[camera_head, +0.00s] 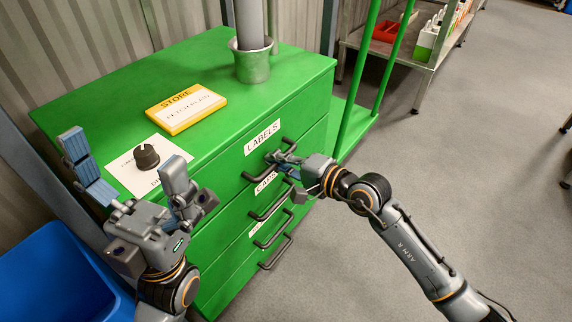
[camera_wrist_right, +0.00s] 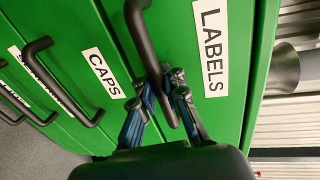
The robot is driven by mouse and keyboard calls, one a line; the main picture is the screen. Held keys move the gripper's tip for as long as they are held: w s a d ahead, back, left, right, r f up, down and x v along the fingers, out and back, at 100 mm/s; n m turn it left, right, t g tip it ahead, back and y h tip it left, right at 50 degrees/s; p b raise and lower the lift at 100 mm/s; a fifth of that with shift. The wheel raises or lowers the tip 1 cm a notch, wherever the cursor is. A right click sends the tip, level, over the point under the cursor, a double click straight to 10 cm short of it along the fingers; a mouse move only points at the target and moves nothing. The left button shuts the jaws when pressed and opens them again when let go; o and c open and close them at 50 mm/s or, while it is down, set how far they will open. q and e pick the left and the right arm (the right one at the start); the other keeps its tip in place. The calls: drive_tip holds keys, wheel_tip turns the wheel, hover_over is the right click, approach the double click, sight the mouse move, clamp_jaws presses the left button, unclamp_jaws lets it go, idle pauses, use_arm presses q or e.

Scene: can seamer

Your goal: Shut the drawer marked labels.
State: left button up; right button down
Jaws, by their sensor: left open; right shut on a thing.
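The labels drawer (camera_head: 284,126) is the top drawer of a green cabinet (camera_head: 200,66). Its white LABELS sign also shows in the wrist view (camera_wrist_right: 211,47). Its face looks about level with the drawers below; I see no clear gap at its top. My right gripper (camera_head: 281,160) is shut on the drawer's dark bar handle (camera_head: 255,174). In the wrist view the right fingers (camera_wrist_right: 168,88) sit on both sides of this handle (camera_wrist_right: 142,38). My left gripper (camera_head: 126,172) is open and empty, raised near the cabinet's left front corner, apart from the drawer.
Below are the caps drawer (camera_wrist_right: 82,62) and more drawers with bar handles. On top are a yellow STORE sign (camera_head: 186,109), a black knob (camera_head: 146,156) on a white plate and a metal cup (camera_head: 251,66). A blue bin (camera_head: 58,280) stands at lower left. Floor is clear at right.

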drive_tip(key=c, duration=1.4)
unclamp_jaws()
drive_tip(key=shift+d, duration=0.1)
drive_tip(key=v, duration=1.2)
